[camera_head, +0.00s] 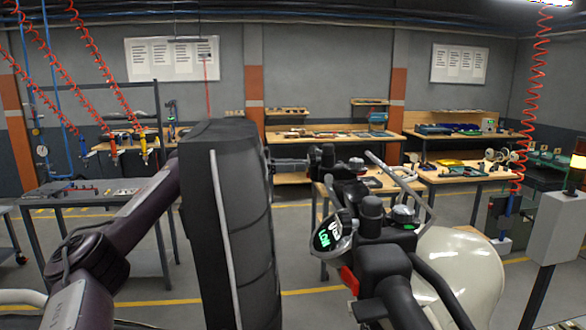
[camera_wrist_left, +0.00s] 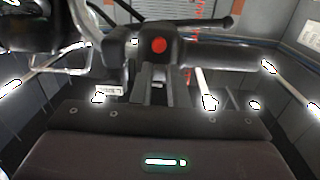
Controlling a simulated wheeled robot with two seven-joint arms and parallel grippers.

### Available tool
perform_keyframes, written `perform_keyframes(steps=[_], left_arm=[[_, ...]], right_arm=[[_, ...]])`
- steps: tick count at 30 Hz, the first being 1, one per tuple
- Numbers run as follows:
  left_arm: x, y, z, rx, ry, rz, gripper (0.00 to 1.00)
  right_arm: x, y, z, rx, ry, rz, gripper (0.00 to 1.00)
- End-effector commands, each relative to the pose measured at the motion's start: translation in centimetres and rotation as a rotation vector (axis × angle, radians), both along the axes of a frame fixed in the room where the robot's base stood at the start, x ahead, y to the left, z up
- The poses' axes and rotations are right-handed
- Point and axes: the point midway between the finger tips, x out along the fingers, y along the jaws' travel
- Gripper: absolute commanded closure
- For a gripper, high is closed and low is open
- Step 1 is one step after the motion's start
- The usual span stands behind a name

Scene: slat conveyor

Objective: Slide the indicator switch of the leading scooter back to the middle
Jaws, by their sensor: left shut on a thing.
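The leading scooter shows in the head view with its cream body (camera_head: 455,275), dark handlebar (camera_head: 385,262) and lit green display (camera_head: 325,238). My left gripper (camera_head: 308,163) reaches in from the left to the black switch housing (camera_head: 328,160) on the far handlebar end. In the left wrist view, my left gripper (camera_wrist_left: 159,75) has its narrow fingers close together at the housing (camera_wrist_left: 125,50), just below a red button (camera_wrist_left: 158,45). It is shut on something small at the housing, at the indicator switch. The switch itself is hidden by the fingers, so its position cannot be told. My right gripper is not in view.
A round mirror or cap (camera_head: 403,215) and bent metal bars (camera_head: 395,175) rise from the handlebar close to my left gripper. A handlebar grip (camera_wrist_left: 215,55) lies beside the fingers. Workbenches (camera_head: 345,145) stand behind; a lamp post (camera_head: 553,230) stands at right.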

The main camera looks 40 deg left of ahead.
Motion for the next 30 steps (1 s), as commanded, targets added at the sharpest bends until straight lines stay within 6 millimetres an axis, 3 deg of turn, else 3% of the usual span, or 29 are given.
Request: perform_keyframes(steps=[10,11,15,25,30], left_arm=[[-0.1,-0.2,-0.1,0.001,0.002,-0.001,1.0],[-0.1,-0.2,-0.1,0.001,0.002,-0.001,0.82],[-0.1,-0.2,-0.1,0.001,0.002,-0.001,0.64],[-0.4,0.1,-0.1,0.001,0.001,0.0,0.64],[-2.1,1.8,-0.2,0.0,0.001,0.004,0.64]], right_arm=[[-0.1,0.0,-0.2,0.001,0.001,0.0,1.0],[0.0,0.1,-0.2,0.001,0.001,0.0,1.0],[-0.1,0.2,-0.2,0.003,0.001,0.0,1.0],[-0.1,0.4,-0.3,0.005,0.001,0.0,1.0],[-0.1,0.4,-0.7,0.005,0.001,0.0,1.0]])
